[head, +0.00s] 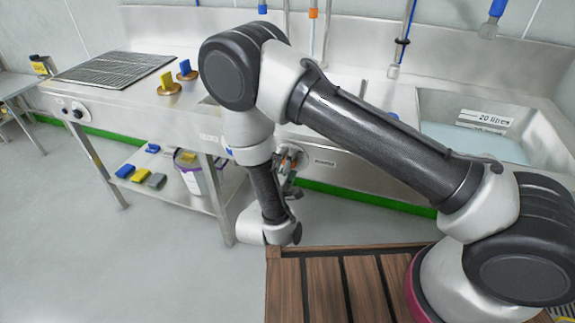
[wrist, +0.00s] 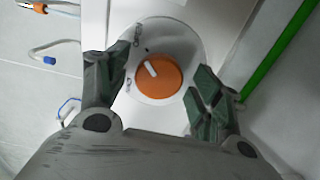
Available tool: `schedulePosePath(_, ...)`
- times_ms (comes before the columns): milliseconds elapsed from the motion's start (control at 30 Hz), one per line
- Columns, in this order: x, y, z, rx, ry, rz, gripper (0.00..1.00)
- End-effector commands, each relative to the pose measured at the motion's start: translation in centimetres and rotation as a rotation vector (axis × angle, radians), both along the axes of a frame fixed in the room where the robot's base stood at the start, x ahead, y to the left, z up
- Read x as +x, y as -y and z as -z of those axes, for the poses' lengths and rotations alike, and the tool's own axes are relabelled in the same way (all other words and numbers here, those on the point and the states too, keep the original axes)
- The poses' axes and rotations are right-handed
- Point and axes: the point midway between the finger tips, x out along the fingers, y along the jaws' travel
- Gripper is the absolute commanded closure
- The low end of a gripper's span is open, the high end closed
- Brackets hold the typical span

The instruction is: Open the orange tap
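The orange tap (wrist: 164,82) is a round orange knob with a white pointer mark, on a pale round plate with small symbols. The white mark points up and left in the wrist view. My gripper (wrist: 163,64) is open, with one dark green finger on each side of the knob. Gaps show between the fingers and the knob, and nothing is held. In the head view my gripper (head: 289,172) is beside the front panel below the counter, largely hidden behind my arm, and the knob cannot be made out clearly.
A steel sink (head: 545,130) with a "20 litres" label is at the right. Yellow and blue items on round brown bases (head: 170,90) stand on the counter. A lower shelf (head: 190,200) holds a bucket (head: 191,178) and colored blocks. A slatted wooden surface (head: 325,290) lies in front.

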Motion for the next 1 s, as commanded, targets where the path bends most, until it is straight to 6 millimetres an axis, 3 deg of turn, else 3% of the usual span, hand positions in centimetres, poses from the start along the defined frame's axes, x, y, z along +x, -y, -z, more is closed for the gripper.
schedulePosePath(267,0.0,0.0,-0.8,0.001,0.001,0.000,0.34)
schedulePosePath(433,0.1,-0.1,-4.0,0.003,0.005,0.000,0.34)
schedulePosePath(533,0.0,-0.2,-6.3,0.004,0.011,-0.002,0.19)
schedulePosePath(700,-0.1,-0.2,-9.1,0.004,0.011,-0.002,0.20)
schedulePosePath(733,0.0,-0.2,-9.5,0.004,0.010,-0.001,0.25)
schedulePosePath(800,0.0,-0.1,-9.9,0.002,0.007,0.000,0.34)
schedulePosePath(1000,0.0,0.0,-10.1,0.000,0.003,0.000,0.34)
